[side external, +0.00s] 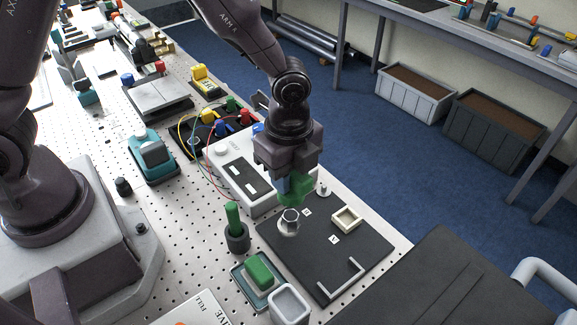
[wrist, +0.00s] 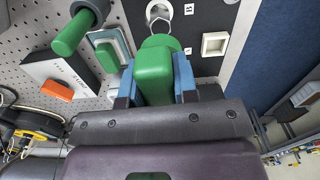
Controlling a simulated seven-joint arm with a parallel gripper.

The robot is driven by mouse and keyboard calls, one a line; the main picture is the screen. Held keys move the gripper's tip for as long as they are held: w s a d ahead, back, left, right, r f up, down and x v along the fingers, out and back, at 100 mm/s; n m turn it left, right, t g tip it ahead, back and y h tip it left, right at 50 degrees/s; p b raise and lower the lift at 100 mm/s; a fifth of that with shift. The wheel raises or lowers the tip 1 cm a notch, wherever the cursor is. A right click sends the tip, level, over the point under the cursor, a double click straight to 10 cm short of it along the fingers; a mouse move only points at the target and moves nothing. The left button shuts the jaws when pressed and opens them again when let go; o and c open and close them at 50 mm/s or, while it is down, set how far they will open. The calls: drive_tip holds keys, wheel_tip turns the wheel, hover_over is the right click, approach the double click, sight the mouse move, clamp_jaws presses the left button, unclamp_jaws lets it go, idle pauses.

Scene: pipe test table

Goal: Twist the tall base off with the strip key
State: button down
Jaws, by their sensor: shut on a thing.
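My gripper (side external: 288,180) is shut on a green tool (side external: 297,190), which I take to be the strip key. In the wrist view the tool (wrist: 154,72) sits between the blue fingers, its far end pointing at a metal hex-topped base (wrist: 159,12). That base (side external: 289,222) stands upright on the black board, just below and in front of the tool. A smaller metal post (side external: 323,190) stands behind it, near the board's back edge. Which one is the tall base is not marked; the hex-topped one looks bigger. Whether the tool touches it I cannot tell.
To the left are a green handle (side external: 233,216) in a dark cup, a green block (side external: 259,271) on a teal tray and a grey bin (side external: 290,304).

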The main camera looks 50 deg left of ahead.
hover_over(288, 214)
drive_tip(key=shift+w+f, duration=0.15)
drive_tip(key=shift+f, duration=1.95)
drive_tip(key=shift+f, duration=1.3)
drive_tip(key=c, duration=1.6)
unclamp_jaws()
clamp_jaws()
drive_tip(key=n, duration=0.5)
drive_tip(key=shift+s, duration=0.2)
drive_tip(key=shift+n, duration=0.5)
